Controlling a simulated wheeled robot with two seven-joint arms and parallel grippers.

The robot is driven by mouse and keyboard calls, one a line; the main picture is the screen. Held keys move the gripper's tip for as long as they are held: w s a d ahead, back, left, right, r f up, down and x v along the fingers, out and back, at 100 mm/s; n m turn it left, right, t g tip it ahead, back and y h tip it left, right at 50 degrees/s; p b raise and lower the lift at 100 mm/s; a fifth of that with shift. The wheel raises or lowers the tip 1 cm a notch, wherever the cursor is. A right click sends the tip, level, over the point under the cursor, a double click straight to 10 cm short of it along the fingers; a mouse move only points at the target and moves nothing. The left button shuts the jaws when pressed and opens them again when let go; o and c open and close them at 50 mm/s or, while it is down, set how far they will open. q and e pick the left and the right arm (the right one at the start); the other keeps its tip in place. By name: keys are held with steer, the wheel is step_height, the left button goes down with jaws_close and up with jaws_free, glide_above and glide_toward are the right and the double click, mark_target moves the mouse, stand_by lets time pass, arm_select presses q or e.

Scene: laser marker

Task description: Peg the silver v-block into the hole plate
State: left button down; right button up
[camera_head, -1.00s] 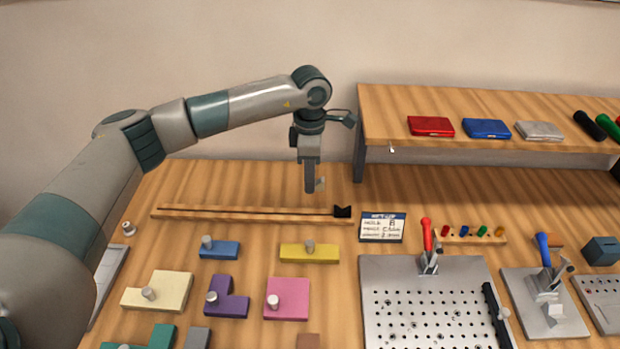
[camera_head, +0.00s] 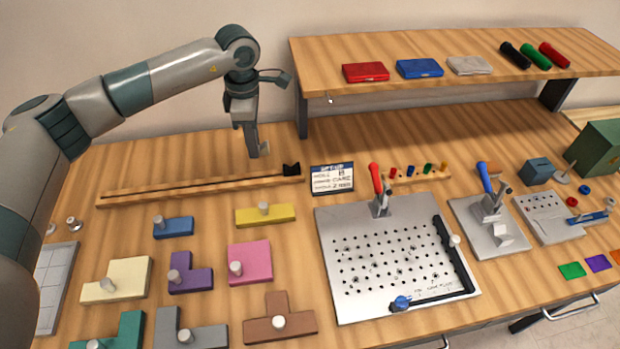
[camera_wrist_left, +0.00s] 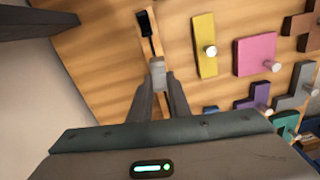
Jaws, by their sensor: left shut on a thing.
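My left gripper (camera_head: 254,150) is above the back left of the table, over the wooden rail. It is shut on a small silver block, taken as the silver v-block (camera_head: 264,147), whose shape is mostly hidden. In the left wrist view the grey block (camera_wrist_left: 157,74) sits between the fingertips of my left gripper (camera_wrist_left: 158,82). The hole plate (camera_head: 330,245), a grey plate with rows of holes, lies at the front centre right, well apart from the gripper. A red-handled clamp (camera_head: 379,190) stands at its back edge and a black bar (camera_head: 455,256) along its right. My right gripper is out of view.
A black v-block (camera_head: 291,169) sits at the right end of the wooden rail (camera_head: 190,190). A setup card (camera_head: 332,179) stands behind the hole plate. Knobbed coloured shapes, such as the pink square (camera_head: 250,256), cover the front left. A raised shelf (camera_head: 420,92) spans the back right.

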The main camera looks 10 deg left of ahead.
arm_select(q)
steer(key=s+m+b, duration=0.1)
steer(key=s+m, duration=1.8)
steer(key=m, duration=0.1)
steer(key=shift+s+a+r, duration=0.2)
steer(key=shift+s+r, duration=0.15)
steer(key=shift+r, duration=0.05)
